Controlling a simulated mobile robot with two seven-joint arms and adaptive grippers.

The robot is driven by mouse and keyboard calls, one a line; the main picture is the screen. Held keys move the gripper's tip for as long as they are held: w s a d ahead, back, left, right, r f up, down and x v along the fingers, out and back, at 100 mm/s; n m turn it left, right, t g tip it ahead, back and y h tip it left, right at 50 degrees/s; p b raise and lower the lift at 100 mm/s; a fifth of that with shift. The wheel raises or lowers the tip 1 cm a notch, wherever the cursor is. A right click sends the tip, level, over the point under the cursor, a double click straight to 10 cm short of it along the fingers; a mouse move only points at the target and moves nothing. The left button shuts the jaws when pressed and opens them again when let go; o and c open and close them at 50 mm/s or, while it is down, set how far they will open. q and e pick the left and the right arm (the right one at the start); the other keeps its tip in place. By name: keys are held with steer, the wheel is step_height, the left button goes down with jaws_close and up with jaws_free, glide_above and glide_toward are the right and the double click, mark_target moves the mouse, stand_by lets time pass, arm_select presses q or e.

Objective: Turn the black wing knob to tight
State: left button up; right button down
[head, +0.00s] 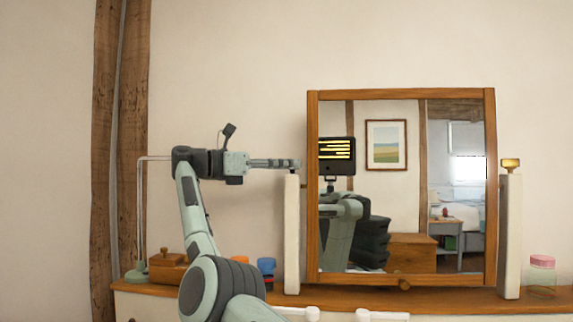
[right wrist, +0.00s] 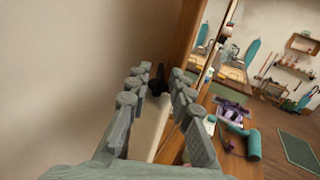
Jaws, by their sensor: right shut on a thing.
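The black wing knob (right wrist: 158,81) is on top of the left cream post (head: 292,235) of the tilting mirror. In the right wrist view it sits between the fingertips of my right gripper (right wrist: 157,77). In the head view my right gripper (head: 294,163) reaches in level from the left, its tips at the post top, and hides most of the knob. It is shut on the knob. The knob's angle is hard to make out. The wood-framed mirror (head: 312,200) stands between the posts. My left gripper is not in view.
A gold-coloured knob (head: 510,163) tops the right post (head: 510,240). The wooden dresser top (head: 440,297) bears a wooden box (head: 167,268), a blue-lidded jar (head: 266,266), a pink-lidded jar (head: 542,270) and a lamp (head: 140,230).

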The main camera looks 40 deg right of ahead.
steer(key=c, duration=1.7)
jaws_free()
steer(key=shift+f+n+t, duration=0.1)
steer(key=shift+n+t, duration=0.3)
steer(key=shift+t, duration=0.2)
